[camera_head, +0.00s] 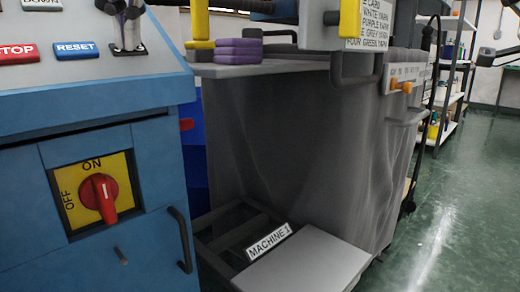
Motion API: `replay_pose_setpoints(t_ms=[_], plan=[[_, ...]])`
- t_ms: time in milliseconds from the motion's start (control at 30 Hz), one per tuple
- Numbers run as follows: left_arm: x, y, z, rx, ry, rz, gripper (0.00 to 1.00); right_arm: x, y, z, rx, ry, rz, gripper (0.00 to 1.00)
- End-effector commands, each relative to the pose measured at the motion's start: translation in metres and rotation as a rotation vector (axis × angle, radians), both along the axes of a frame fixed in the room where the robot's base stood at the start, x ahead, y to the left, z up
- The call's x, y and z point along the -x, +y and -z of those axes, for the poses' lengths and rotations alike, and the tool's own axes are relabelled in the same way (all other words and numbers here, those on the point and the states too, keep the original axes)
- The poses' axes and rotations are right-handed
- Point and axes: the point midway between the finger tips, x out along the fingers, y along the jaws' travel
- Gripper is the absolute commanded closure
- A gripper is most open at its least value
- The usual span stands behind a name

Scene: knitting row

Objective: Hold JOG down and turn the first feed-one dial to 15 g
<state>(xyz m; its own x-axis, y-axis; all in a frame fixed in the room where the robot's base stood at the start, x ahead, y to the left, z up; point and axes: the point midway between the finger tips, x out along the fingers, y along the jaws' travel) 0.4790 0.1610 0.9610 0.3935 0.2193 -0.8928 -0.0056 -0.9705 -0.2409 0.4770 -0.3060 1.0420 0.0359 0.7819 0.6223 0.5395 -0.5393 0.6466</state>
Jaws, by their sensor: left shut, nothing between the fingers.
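My left gripper (129,48) is at the top left, pointing down at the sloped blue control panel (150,75), just right of the RESET button. It is shut with nothing between its fingers. No JOG label can be read; the panel under the fingertips is partly hidden. The red STOP button (17,54) and blue RESET button (76,49) are left of the gripper. Two small orange dials (401,87) sit on a white strip on the grey machine, right of centre. Their markings are too small to read.
A red switch (105,197) on a yellow OFF/ON plate is on the blue cabinet's front. Purple blocks (238,49) lie on the grey machine's top ledge. A MACHINE 1 sign (269,242) stands low in front. Shelves (452,85) stand behind; the green floor (460,220) at right is clear.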

Motion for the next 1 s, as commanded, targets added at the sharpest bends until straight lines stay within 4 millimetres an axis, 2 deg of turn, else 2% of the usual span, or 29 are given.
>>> replay_pose_setpoints(t_ms=[133, 467, 1000], plan=[[0.000, 0.000, 0.001, 0.000, 0.001, 0.000, 1.00, 0.001, -0.016, 0.012, 0.000, 0.001, 0.001, 0.54], [0.000, 0.000, 0.000, 0.000, 0.001, 0.000, 1.00, 0.001, -0.018, 0.014, 0.001, 0.000, 0.001, 0.54], [0.020, -0.021, -0.040, 0.000, -0.001, 0.001, 1.00, 0.001, -0.018, -0.010, 0.001, 0.000, 0.001, 0.54]])
